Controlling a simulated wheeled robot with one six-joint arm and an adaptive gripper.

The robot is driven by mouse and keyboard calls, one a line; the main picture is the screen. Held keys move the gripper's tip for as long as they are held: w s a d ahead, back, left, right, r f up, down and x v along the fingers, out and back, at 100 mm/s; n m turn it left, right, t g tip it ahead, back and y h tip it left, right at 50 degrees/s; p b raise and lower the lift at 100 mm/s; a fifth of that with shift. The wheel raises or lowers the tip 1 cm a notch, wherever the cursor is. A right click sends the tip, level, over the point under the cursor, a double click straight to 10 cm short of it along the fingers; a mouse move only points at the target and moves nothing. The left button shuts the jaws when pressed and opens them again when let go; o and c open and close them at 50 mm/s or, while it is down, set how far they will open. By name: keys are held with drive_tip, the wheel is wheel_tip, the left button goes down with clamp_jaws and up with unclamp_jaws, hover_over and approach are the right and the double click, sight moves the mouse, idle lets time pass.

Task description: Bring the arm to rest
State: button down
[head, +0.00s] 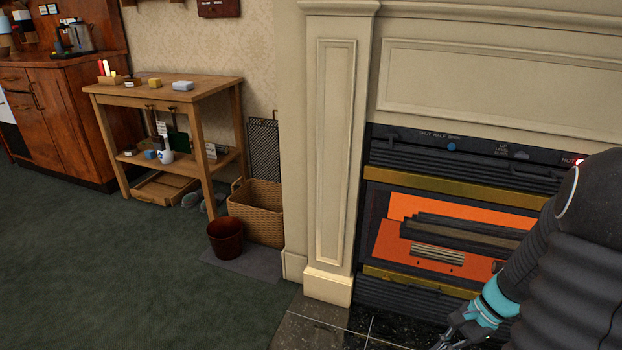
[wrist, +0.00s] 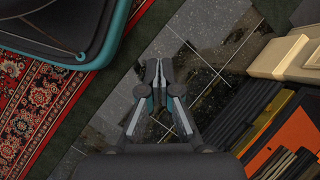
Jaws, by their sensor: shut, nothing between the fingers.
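My gripper (wrist: 158,70) is in the wrist view, with its two fingers closed together and nothing between them. It hangs over the dark tiled hearth (wrist: 205,40), apart from it. In the head view my arm comes in at the right edge, and the gripper (head: 440,345) is cut off at the bottom edge, in front of the fireplace (head: 430,205). The fireplace has an orange glowing front, dark grilles and brass bars.
A wooden side table (head: 205,92) with small items stands left of the mantel. A wicker basket (head: 262,210) and a dark red bucket (head: 226,238) sit beside the mantel pillar. A patterned red rug (wrist: 40,95) shows in the wrist view. The green carpet (head: 110,270) is clear.

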drive_tip(key=s+a+r+n+t+h, duration=0.2)
drive_tip(key=s+a+r+n, duration=0.1)
drive_tip(key=r, duration=0.5)
drive_tip(key=s+a+r+n+t+h+p, duration=0.1)
drive_tip(key=s+a+r+n+t+h, duration=0.1)
drive_tip(key=a+r+n, duration=0.3)
drive_tip(key=s+a+r+n+t+h, duration=0.2)
drive_tip(key=s+a+r+n, duration=0.1)
drive_tip(key=r, duration=0.8)
drive_tip(key=shift+s+a+r+n, duration=0.15)
drive_tip(key=shift+s+a+n, duration=0.2)
drive_tip(key=shift+a+n, duration=0.65)
drive_tip(key=shift+d, duration=0.25)
